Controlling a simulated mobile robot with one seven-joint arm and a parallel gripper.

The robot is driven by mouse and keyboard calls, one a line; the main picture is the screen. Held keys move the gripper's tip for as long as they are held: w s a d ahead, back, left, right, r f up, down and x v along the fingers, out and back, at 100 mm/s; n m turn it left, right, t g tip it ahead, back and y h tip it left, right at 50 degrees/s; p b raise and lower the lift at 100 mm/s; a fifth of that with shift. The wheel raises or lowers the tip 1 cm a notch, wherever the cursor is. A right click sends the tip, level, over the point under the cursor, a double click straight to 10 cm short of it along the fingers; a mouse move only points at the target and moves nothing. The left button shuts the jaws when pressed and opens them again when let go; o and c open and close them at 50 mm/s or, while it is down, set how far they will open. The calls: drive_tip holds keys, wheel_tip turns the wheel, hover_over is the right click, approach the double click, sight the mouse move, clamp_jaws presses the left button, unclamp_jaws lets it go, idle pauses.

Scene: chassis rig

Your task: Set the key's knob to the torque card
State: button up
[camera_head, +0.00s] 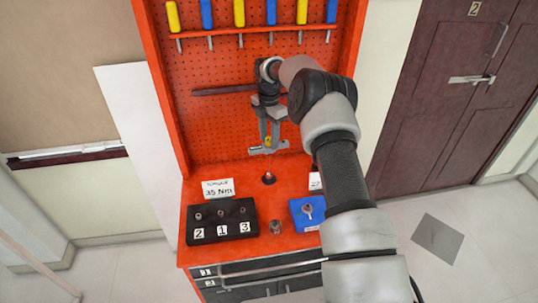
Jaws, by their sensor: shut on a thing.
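My gripper (268,146) is above the back of the red bench, pointing down. The white torque card (218,188) stands at the back left and reads "TORQUE 35 Nm". The knob's setting is too small to read.
A black block (230,231) labelled 2, 1, 3 holds small sockets. A blue tray (297,221) holds a small metal part. A grey cylinder (275,227) stands between them. A card reading 27 (315,181) is partly hidden by my arm. Screwdrivers hang on the pegboard (225,65).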

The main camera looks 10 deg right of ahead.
drive_tip(key=m, duration=0.5)
drive_tip(key=shift+b, duration=0.3)
drive_tip(key=shift+c, duration=1.3)
drive_tip(key=m, duration=0.3)
drive_tip(key=shift+o, duration=1)
drive_tip(key=m, duration=0.3)
drive_tip(key=o, duration=0.3)
